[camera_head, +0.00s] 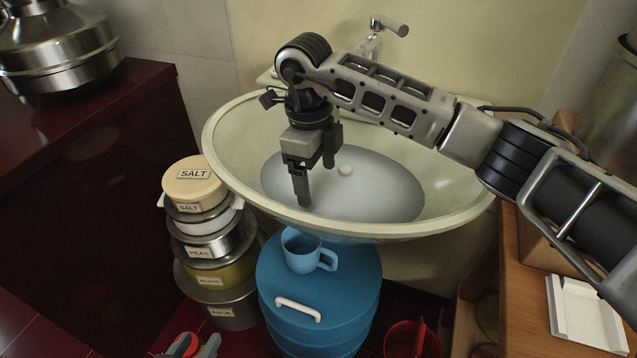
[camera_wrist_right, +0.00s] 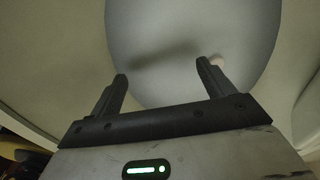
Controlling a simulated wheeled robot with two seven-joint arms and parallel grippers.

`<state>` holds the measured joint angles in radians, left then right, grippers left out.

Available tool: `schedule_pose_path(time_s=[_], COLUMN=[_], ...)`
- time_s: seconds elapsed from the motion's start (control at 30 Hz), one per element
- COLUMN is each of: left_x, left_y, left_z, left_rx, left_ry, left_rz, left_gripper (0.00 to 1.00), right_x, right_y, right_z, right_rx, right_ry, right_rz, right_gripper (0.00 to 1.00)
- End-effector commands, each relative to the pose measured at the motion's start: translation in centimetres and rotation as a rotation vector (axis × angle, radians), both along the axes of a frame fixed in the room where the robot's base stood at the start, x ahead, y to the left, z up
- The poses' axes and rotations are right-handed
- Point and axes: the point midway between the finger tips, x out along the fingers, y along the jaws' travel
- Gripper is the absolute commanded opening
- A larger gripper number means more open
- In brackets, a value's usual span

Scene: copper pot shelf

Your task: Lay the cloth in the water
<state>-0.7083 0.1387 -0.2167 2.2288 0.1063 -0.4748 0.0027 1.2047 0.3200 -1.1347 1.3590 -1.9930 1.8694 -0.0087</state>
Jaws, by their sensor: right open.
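The water (camera_head: 395,190) is a grey-blue oval in the bottom of the pale basin (camera_head: 462,190). It fills the upper middle of the right wrist view (camera_wrist_right: 190,25). My right gripper (camera_head: 304,196) points down over the front left part of the water. In the right wrist view its two fingers (camera_wrist_right: 162,72) stand apart with nothing between them. I cannot tell whether the fingertips touch the water. A small round whitish knob (camera_head: 344,170) shows in the water right of the gripper. I see no cloth that I can make out.
A tap (camera_head: 372,45) stands behind the basin. A blue drum (camera_head: 335,290) with a blue mug (camera_head: 302,252) is below its front. Stacked tins (camera_head: 195,190) stand at left, a red bucket (camera_head: 408,338) at bottom. A white tray (camera_head: 585,315) lies on the right counter.

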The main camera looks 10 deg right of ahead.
Motion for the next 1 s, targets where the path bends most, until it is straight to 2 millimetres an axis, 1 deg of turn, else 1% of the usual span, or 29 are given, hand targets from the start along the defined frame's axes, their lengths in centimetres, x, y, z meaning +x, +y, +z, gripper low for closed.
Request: schedule_pose_path(time_s=[0.03,0.2,0.3,0.4,0.53,0.87,0.97,1.0], left_x=[0.0,0.0,0.0,0.0,0.0,0.1,0.1,0.1], left_y=[0.0,0.0,0.1,0.1,0.1,0.1,0.1,0.2], left_z=[-0.2,-0.3,-0.3,-0.3,-0.3,-0.1,0.8,1.4], left_rx=[0.001,0.002,0.003,0.003,0.004,0.003,0.006,0.011], left_ry=[0.002,0.003,0.003,0.002,0.001,0.000,0.000,0.001], left_rz=[0.001,0.000,0.001,0.000,0.001,0.001,0.001,0.001], left_gripper=[0.36,0.36,0.36,0.36,0.36,0.36,0.36,0.36], right_x=[0.2,0.3,0.4,0.4,0.4,0.4,0.4,0.5], right_y=[0.1,0.3,0.5,0.6,0.6,0.6,0.6,0.6], right_z=[1.4,5.1,6.8,8.0,8.8,9.0,9.9,10.7], right_rx=[0.001,-0.001,-0.002,-0.001,-0.002,-0.001,-0.001,-0.001], right_ry=[-0.007,-0.006,-0.005,-0.003,-0.003,-0.002,-0.002,-0.003], right_rz=[-0.001,-0.002,-0.001,-0.002,-0.003,-0.003,-0.003,-0.003], right_gripper=[0.81,0.81,0.81,0.81,0.81,0.81,0.81,0.81])
